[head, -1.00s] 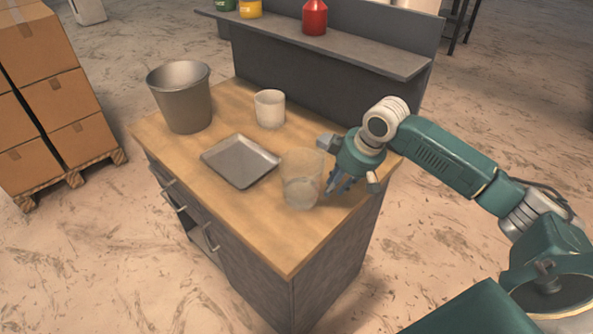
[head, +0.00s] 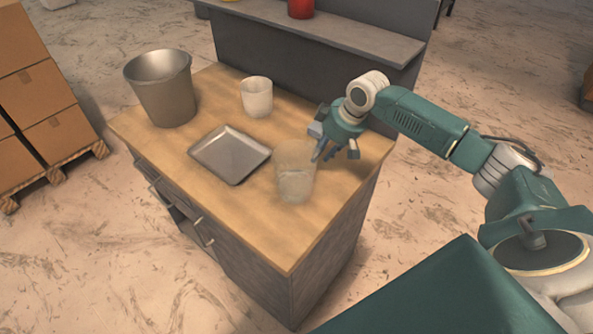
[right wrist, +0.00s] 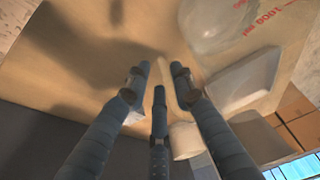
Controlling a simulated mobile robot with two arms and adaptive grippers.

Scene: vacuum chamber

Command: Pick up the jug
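A clear see-through jug (head: 294,178) stands upright near the right front of the wooden worktop. In the right wrist view the clear jug (right wrist: 222,22) shows at the top, with red volume marks. My right gripper (head: 335,153) is just right of and behind it in the head view. Its three fingers are spread open and empty, and the right wrist view shows the gripper (right wrist: 160,82) with bare worktop between the fingertips. Whether a finger touches the jug I cannot tell. A larger grey metal vessel (head: 165,95) with a lip stands at the back left. My left gripper is out of view.
A shallow metal tray (head: 230,155) lies left of the clear jug. A whitish beaker (head: 257,98) stands behind the tray. A grey raised shelf (head: 330,32) runs along the back edge. The front strip of the worktop (head: 270,235) is clear. Cardboard boxes (head: 45,105) stand on the left.

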